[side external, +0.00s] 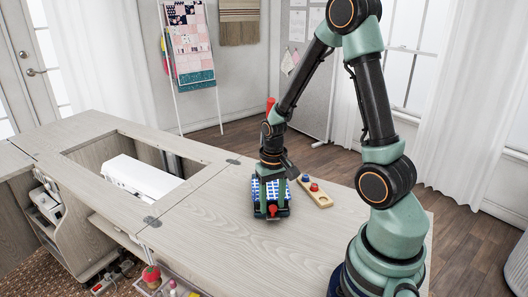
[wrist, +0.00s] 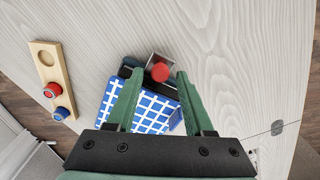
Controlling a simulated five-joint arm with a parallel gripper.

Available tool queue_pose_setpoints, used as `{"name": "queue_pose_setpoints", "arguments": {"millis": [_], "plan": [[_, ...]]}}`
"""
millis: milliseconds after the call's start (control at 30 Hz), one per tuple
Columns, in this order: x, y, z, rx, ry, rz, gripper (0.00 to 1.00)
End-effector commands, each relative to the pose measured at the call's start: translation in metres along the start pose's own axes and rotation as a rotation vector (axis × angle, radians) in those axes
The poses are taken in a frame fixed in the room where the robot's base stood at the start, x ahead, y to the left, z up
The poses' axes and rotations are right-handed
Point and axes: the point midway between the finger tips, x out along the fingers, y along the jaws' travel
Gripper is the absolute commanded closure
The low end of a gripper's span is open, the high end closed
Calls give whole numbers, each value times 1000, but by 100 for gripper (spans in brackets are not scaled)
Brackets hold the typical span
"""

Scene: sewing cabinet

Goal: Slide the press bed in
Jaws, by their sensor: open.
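The press bed (wrist: 146,113) is a blue plate with a white grid. In the side external view it (side external: 284,188) sits on the wooden tabletop, partly hidden behind my fingers. A red round knob (wrist: 160,72) on a small metal bracket is at the bed's front end, and it also shows in the side external view (side external: 272,209). My gripper (side external: 269,206) points down over the bed. In the wrist view my green fingers (wrist: 157,75) are apart, one on each side of the knob. I cannot tell whether they touch anything. Dark parts of the press show around the bed.
A wooden strip (side external: 322,197) with a red and a blue knob and an empty round hollow lies to the right of the press. A white machine (side external: 143,177) sits in the cabinet opening at left. The tabletop (side external: 225,245) in front of the press is clear.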

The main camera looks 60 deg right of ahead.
Motion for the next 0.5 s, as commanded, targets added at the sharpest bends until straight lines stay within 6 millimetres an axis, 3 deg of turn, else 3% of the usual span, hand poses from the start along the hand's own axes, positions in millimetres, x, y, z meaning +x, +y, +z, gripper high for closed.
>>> {"name": "queue_pose_setpoints", "arguments": {"millis": [333,500], "plan": [[-3,0,0,0,1,0,42],[-20,0,-1,0,5,-1,42]]}}
